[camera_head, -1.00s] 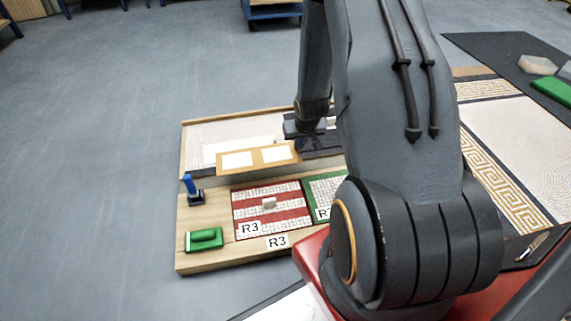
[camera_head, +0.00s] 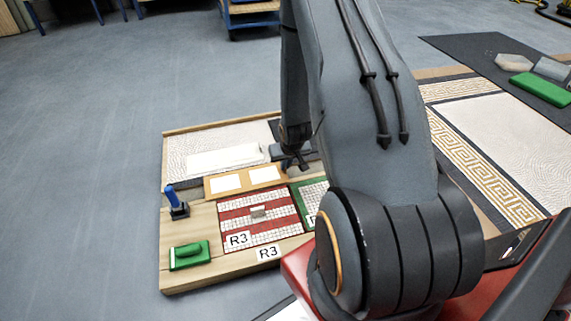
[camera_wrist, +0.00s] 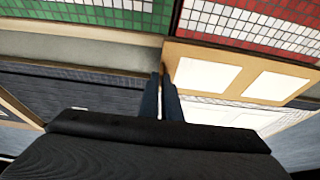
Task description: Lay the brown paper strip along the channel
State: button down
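The brown paper strip (camera_head: 243,180), tan with two white rectangles, lies over or just above the channel between the upper panel and the patterned tiles. I cannot tell if it touches the bottom. In the wrist view the strip (camera_wrist: 215,86) reaches from my fingers to the right and looks wider than the bare channel (camera_wrist: 85,48) on the left. My gripper (camera_wrist: 162,80) has its two slim fingers close together at the strip's near end, and they appear shut on that end. In the head view my gripper (camera_head: 297,164) is partly hidden by my arm.
The red-white tile panel (camera_head: 260,215) and green-white panel (camera_head: 311,195) lie below the channel. A white bar (camera_head: 225,158) lies on the upper panel.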

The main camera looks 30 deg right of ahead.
jog(key=shift+f, duration=0.4)
jog(key=c, duration=2)
grip_release()
jog(key=shift+r, duration=0.55)
jog(key=p+v, duration=0.7)
jog(key=v, duration=0.5)
jog(key=shift+a+r, duration=0.1)
jog(key=shift+a, duration=0.05)
